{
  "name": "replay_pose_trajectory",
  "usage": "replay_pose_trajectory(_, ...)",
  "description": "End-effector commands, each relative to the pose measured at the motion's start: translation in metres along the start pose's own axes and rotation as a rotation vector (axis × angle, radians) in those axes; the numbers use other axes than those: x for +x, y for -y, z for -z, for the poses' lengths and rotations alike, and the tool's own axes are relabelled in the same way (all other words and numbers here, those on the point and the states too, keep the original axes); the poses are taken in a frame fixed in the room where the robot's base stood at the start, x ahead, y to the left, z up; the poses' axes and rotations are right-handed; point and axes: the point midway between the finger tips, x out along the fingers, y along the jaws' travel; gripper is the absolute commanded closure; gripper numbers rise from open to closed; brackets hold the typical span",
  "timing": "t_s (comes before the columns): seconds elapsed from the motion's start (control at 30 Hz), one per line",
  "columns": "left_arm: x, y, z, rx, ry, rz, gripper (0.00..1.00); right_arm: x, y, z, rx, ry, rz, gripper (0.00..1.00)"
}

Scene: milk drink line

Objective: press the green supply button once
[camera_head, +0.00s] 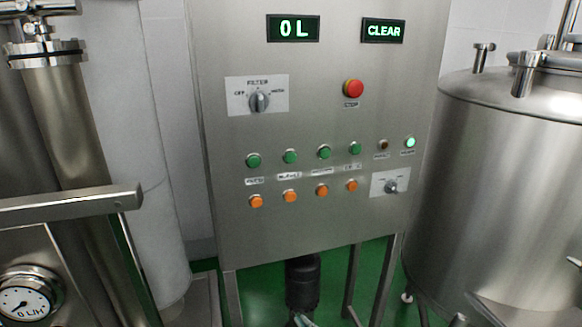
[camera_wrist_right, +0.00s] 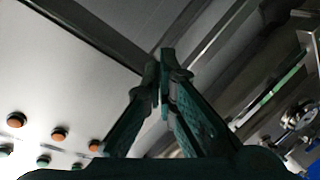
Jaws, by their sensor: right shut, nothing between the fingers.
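A row of green buttons sits on the steel panel (camera_head: 235,210) in the head view: first (camera_head: 253,160), second (camera_head: 290,156), third (camera_head: 324,152) and fourth (camera_head: 355,149). Their labels are too small to read surely, so I cannot tell which is supply. Green buttons (camera_wrist_right: 43,161) show there at lower left, partly cut off by the gripper. My left gripper is out of view.
Orange buttons (camera_head: 290,196) line up under the green ones. A red button (camera_head: 353,88), a filter knob (camera_head: 259,101), a lit green lamp (camera_head: 410,142) and a small knob (camera_head: 391,187) are also there. Displays read "0 L" (camera_head: 293,28) and "CLEAR" (camera_head: 383,31).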

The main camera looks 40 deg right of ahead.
Motion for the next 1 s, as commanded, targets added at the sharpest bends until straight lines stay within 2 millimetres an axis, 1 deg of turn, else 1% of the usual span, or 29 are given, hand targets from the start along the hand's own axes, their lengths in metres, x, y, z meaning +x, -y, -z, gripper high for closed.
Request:
replay_pose_trajectory(0.03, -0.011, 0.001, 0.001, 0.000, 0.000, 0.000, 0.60, 0.006, -0.027, 0.029, -0.029, -0.058, -0.045, 1.00)
replay_pose_trajectory(0.13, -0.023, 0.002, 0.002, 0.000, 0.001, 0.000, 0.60, 0.015, -0.074, 0.082, -0.091, -0.176, -0.148, 1.00)
replay_pose_trajectory(0.17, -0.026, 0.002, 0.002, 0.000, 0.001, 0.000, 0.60, 0.016, -0.088, 0.097, -0.108, -0.210, -0.181, 1.00)
replay_pose_trajectory(0.2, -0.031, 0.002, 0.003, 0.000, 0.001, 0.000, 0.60, 0.016, -0.107, 0.119, -0.133, -0.256, -0.226, 1.00)
replay_pose_trajectory(0.23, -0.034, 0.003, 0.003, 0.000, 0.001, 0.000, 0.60, 0.016, -0.121, 0.134, -0.150, -0.289, -0.261, 1.00)
replay_pose_trajectory(0.27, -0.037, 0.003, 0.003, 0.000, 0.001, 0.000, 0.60, 0.015, -0.135, 0.150, -0.169, -0.321, -0.296, 1.00)
replay_pose_trajectory(0.3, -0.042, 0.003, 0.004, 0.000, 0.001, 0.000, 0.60, 0.012, -0.154, 0.172, -0.193, -0.364, -0.345, 1.00)
replay_pose_trajectory(0.33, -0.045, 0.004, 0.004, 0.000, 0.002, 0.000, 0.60, 0.010, -0.168, 0.187, -0.210, -0.395, -0.383, 1.00)
replay_pose_trajectory(0.37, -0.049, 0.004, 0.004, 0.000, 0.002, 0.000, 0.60, 0.006, -0.182, 0.203, -0.227, -0.426, -0.421, 1.00)
replay_pose_trajectory(0.4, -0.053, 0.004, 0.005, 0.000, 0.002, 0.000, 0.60, 0.001, -0.200, 0.223, -0.248, -0.465, -0.472, 1.00)
replay_pose_trajectory(0.5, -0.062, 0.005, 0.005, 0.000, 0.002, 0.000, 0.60, -0.014, -0.237, 0.265, -0.292, -0.546, -0.590, 1.00)
replay_pose_trajectory(0.6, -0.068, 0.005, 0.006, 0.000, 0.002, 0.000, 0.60, -0.028, -0.264, 0.294, -0.321, -0.602, -0.681, 1.00)
replay_pose_trajectory(0.7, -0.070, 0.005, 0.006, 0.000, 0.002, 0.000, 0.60, -0.037, -0.278, 0.310, -0.339, -0.631, -0.735, 1.00)
replay_pose_trajectory(0.8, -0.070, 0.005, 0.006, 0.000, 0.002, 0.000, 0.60, -0.041, -0.282, 0.314, -0.344, -0.642, -0.755, 1.00)
replay_pose_trajectory(1.0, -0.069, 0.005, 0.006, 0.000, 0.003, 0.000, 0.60, -0.040, -0.281, 0.313, -0.344, -0.641, -0.755, 1.00)
